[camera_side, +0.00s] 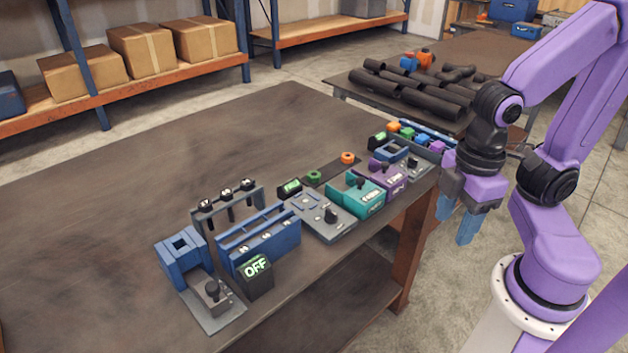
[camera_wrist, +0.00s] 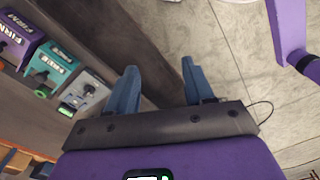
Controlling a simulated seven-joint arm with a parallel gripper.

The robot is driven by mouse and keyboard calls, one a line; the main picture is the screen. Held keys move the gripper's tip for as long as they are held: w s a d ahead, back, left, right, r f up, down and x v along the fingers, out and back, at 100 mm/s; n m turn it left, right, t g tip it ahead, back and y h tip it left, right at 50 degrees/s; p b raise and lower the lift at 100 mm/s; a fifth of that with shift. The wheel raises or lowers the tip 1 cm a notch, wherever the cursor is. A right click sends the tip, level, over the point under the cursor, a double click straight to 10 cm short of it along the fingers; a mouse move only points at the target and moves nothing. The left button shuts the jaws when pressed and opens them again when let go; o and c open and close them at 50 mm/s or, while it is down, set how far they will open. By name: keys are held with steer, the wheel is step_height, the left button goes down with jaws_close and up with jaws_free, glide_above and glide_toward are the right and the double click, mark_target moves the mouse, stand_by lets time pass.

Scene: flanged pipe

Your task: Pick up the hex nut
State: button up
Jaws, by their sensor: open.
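No piece is clearly readable as the hex nut. My gripper (camera_side: 456,219) is open and empty, pointing down off the bench's right edge, clear of everything. In the wrist view its two blue fingers (camera_wrist: 158,78) are spread apart with the bench side and floor beyond them.
Teal (camera_side: 362,193) and purple (camera_side: 388,176) fixtures stand along the bench edge. A grey plate with a knob (camera_side: 325,220), blue rails (camera_side: 262,238), a blue block (camera_side: 180,255) and an OFF display (camera_side: 256,270) are nearer. The bench's left (camera_side: 130,160) is clear. Dark pipes (camera_side: 420,90) lie behind.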

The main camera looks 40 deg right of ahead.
stand_by(0.3)
steer(key=o, duration=0.3)
steer(key=shift+w, duration=0.1)
steer(key=w+a+n+t+h, duration=0.25)
steer(key=w+n, duration=0.55)
steer(key=w, duration=2.2)
steer(key=n+h, duration=0.2)
steer(key=n, duration=0.1)
glide_toward(314, 174)
steer(key=shift+g+x, duration=0.25)
steer(key=shift+x, duration=3.85)
